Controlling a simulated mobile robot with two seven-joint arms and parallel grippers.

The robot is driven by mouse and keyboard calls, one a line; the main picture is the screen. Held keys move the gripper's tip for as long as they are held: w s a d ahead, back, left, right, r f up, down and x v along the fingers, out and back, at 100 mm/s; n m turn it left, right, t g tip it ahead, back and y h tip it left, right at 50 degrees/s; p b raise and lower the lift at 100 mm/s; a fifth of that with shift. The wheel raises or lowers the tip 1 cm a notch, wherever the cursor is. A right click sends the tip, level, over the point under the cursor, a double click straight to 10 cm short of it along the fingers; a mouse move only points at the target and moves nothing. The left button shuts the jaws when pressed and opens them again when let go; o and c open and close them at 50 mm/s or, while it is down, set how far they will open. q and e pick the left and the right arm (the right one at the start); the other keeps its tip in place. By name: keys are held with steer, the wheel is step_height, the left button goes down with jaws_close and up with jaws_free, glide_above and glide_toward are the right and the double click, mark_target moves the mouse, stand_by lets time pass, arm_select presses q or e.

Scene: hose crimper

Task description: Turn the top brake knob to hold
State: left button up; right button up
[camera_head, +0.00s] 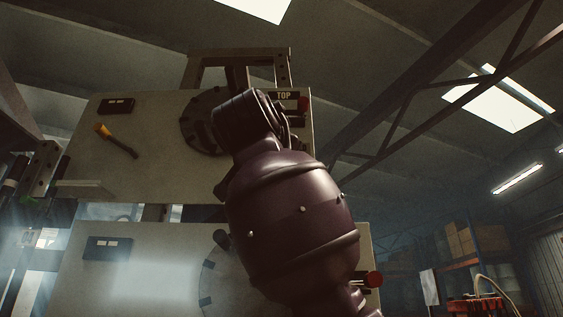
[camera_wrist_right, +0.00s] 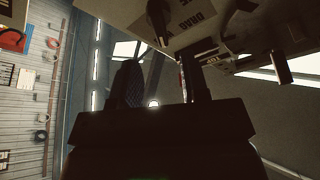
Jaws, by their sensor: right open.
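The top brake knob (camera_head: 303,104) is a small red knob at the right edge of the upper panel (camera_head: 150,165), beside the label reading TOP (camera_head: 284,95). My right arm partly covers that area in the head view. My right gripper shows in the wrist view (camera_wrist_right: 158,70), its two dark fingers apart, with nothing clearly between them. A sliver of red (camera_wrist_right: 181,76) shows beside the right-hand finger; I cannot tell whether it is the knob or whether they touch. A panel with partly readable lettering (camera_wrist_right: 195,22) lies above the fingers. The knob's setting cannot be read. My left gripper is not in view.
A second red knob (camera_head: 374,279) sits at the right of the lower panel (camera_head: 110,280). A yellow-and-black handle (camera_head: 116,140) sticks out from the upper panel. A metal frame (camera_head: 240,58) rises above it.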

steer(key=shift+v, duration=1.2)
